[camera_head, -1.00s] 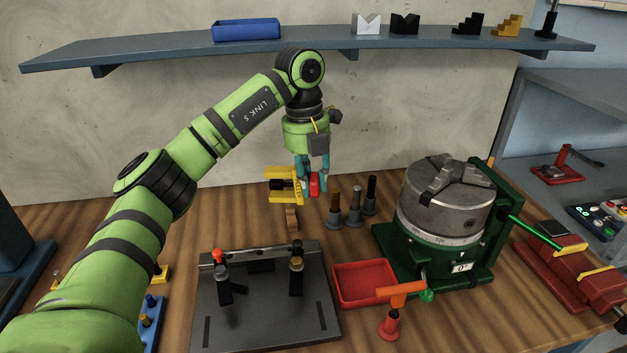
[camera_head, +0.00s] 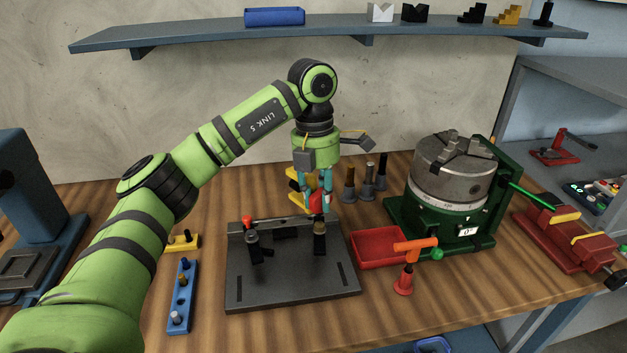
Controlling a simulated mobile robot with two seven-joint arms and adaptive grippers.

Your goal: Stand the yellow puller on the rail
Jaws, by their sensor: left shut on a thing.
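My left gripper (camera_head: 321,195) is shut on the yellow puller (camera_head: 297,198) and holds it above the back of the dark fixture plate (camera_head: 290,290). The puller's yellow arms show to the left of the fingers, partly hidden by my gripper. A red part shows between the fingers. Whether the puller touches anything beneath it cannot be told. The plate has a raised back edge and two dark clamps standing on it. I cannot tell for sure which part is the rail. My right gripper is not in view.
Several dark-topped holders (camera_head: 366,184) stand close behind and right of the gripper. A red tray (camera_head: 378,248), an orange-handled tool (camera_head: 404,280) and a green-based chuck (camera_head: 452,180) are to the right. A blue strip (camera_head: 181,300) and yellow block (camera_head: 184,242) lie left. A shelf (camera_head: 330,36) hangs above.

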